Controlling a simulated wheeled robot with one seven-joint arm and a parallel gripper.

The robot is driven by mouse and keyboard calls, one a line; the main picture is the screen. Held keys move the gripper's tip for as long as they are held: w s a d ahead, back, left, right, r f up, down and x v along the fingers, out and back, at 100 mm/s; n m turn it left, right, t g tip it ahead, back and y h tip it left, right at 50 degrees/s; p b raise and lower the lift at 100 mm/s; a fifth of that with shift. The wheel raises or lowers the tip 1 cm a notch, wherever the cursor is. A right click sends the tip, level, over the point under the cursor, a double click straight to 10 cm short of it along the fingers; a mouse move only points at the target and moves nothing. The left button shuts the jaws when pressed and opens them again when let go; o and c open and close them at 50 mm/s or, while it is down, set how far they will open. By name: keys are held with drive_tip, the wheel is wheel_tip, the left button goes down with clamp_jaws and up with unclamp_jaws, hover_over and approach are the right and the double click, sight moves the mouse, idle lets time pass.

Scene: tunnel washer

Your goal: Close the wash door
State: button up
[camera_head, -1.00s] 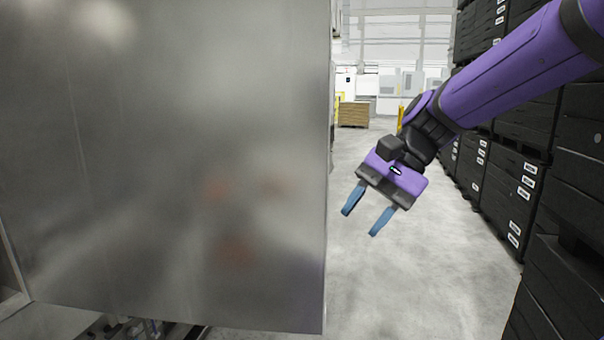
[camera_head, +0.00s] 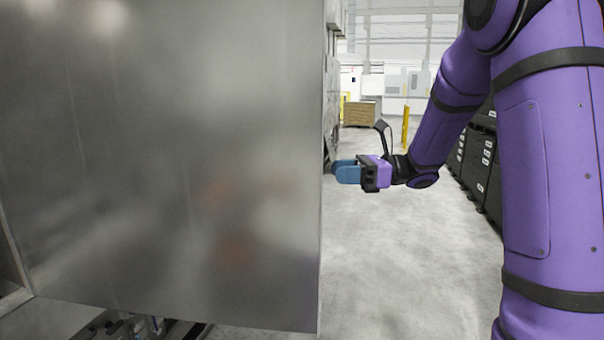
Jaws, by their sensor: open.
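The wash door (camera_head: 165,150) is a large flat brushed-metal panel that fills the left half of the head view. It stands open, with its free edge running nearly upright near the middle of the picture. My gripper (camera_head: 345,172) is just right of that edge, at about mid-height of the panel. Its blue fingers point left towards the edge and overlap each other in this view. The gripper is open and holds nothing that I can see. Whether a fingertip touches the door or reaches behind it cannot be told.
Stacked black crates (camera_head: 478,160) line the right side behind my arm. Pale concrete floor (camera_head: 410,260) is clear between the door and the crates. A wooden pallet stack (camera_head: 362,113) and a yellow post (camera_head: 405,125) stand far back. Machine parts (camera_head: 125,326) show below the door.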

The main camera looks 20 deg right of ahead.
sight(302, 173)
drive_tip(key=x, duration=0.9)
drive_tip(key=shift+a, duration=0.1)
clamp_jaws()
